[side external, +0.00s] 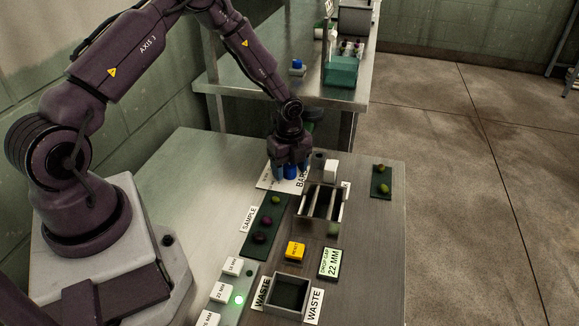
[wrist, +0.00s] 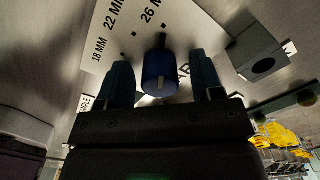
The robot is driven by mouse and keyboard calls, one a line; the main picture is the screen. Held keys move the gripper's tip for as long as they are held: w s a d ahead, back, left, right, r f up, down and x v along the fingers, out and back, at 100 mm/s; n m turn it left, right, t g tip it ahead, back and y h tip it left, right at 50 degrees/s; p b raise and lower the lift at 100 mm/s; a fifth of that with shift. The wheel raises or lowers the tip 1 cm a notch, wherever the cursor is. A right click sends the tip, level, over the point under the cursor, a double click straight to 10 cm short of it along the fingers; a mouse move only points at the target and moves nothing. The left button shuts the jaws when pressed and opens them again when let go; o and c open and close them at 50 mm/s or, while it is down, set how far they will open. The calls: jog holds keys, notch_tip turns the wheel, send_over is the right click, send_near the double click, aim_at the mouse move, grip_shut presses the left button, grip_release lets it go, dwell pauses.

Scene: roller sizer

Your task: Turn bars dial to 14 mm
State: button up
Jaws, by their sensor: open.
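The bars dial is a blue knob (wrist: 160,70) on a white scale plate (wrist: 140,22), with 18 MM, 22 MM and 26 MM readable in the wrist view. A dark tip at the knob's far edge lies near the 26 MM side; a pale mark shows on its near face. No 14 MM mark is visible. My gripper (wrist: 161,62) is open, with one finger on each side of the knob and small gaps showing. In the side external view my gripper (side external: 290,170) is low over the dial plate (side external: 268,182), partly hiding the knob.
A slotted bar unit (side external: 321,203) with a white block (side external: 330,168) stands just right of the dial. A yellow button (side external: 295,250), a 22 MM display (side external: 330,263) and a waste bin (side external: 287,292) are nearer.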

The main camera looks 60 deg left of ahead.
jog(key=c, duration=0.9)
jog(key=shift+n, duration=0.3)
jog(key=n, duration=0.4)
jog(key=shift+d+n, duration=0.1)
jog(key=shift+n, duration=0.2)
jog(key=n, duration=0.4)
jog(key=shift+n, duration=0.3)
jog(key=n, duration=0.7)
jog(key=shift+d, duration=0.1)
jog(key=n, duration=0.7)
